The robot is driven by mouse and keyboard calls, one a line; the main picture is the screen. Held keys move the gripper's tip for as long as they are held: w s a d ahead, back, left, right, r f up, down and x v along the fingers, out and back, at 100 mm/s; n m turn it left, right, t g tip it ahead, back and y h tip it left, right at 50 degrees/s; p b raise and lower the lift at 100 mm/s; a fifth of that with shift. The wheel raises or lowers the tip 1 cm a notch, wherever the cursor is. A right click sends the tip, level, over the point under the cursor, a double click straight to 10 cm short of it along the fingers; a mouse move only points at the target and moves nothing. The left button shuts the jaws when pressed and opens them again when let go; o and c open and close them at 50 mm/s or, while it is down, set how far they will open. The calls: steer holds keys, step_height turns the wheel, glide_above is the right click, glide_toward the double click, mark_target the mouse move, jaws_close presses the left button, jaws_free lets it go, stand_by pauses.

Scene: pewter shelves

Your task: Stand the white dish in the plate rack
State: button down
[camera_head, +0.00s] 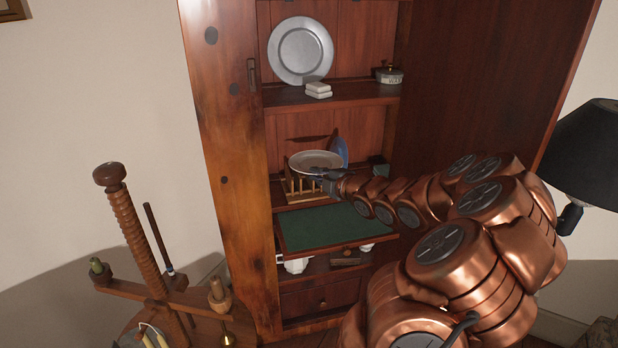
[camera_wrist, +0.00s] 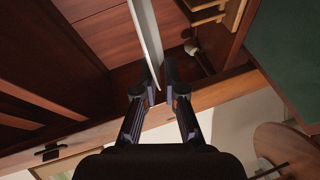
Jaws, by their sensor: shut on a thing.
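The white dish (camera_head: 316,160) shows in the head view as a flattened oval, lying roughly level above the wooden plate rack (camera_head: 297,188). My gripper (camera_head: 325,174) is shut on its near right edge. In the wrist view the dish (camera_wrist: 148,38) is a thin pale strip seen edge-on, with its edge between the fingertips (camera_wrist: 160,88). The rack's pegs (camera_wrist: 207,14) show at the upper right of the wrist view, apart from the dish. The dish hides part of the rack in the head view.
A green-topped board (camera_head: 330,227) juts out below the rack. The cabinet's left side (camera_head: 228,150) bounds the space.

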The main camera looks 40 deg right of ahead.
mark_target(310, 164)
steer(key=w+d, duration=0.1)
steer(key=w, duration=0.1)
steer(key=w+d+p, duration=0.1)
steer(key=w, duration=0.2)
steer(key=w+d, duration=0.2)
steer(key=shift+w+r+p, duration=0.15)
steer(key=shift+w+p, duration=0.15)
steer(key=shift+p, duration=0.05)
step_height(310, 164, down, 2)
steer(key=shift+s, duration=0.1)
steer(key=shift+f, duration=2.25)
steer(key=shift+f+b, duration=0.25)
steer(key=shift+b, duration=0.25)
steer(key=c, duration=1.3)
jaws_free()
steer(key=shift+d+r, duration=0.1)
steer(key=shift+o, duration=0.2)
steer(key=shift+p, duration=0.5)
steer(key=shift+f, duration=0.2)
steer(key=b+v, duration=0.1)
steer(key=v, duration=0.6)
steer(key=shift+s, duration=0.25)
